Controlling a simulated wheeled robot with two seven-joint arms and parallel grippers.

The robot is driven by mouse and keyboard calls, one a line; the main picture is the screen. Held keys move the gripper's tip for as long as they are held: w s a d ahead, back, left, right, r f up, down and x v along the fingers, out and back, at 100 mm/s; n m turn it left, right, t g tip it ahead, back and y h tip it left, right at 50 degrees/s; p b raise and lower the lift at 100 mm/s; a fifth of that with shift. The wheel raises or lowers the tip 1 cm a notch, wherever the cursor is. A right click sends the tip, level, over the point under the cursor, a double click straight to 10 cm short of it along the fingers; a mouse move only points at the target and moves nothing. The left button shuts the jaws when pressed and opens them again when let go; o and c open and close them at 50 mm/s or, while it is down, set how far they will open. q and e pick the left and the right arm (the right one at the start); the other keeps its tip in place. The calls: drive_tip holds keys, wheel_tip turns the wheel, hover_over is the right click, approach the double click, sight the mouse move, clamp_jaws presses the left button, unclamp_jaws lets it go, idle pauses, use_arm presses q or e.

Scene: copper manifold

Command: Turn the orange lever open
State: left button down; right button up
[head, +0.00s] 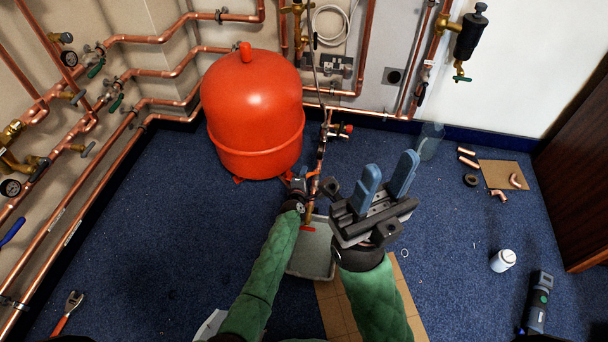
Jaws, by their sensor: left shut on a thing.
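The orange lever (313,174) shows as a small orange strip at the vertical copper pipe, just right of the red tank. My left gripper (300,181) is at this lever and shut on it; the fingers and wrist hide much of the lever, and its exact angle is hard to tell. My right gripper (385,182) is raised to the right of the pipe. Its two blue fingers stand apart with nothing between them.
The red tank (252,115) stands close on the left. A grey tray (313,252) lies below the pipe, near a red handle (308,229). A clear bottle (428,141) and copper fittings on cardboard (497,173) lie right. Blue carpet is free at left.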

use_arm(q)
drive_tip(key=c, duration=1.3)
unclamp_jaws()
drive_tip(key=shift+c, duration=0.2)
drive_tip(key=p+v, duration=0.2)
drive_tip(key=v, duration=0.5)
drive_tip(key=shift+s, duration=0.4)
drive_tip(key=shift+c, duration=0.2)
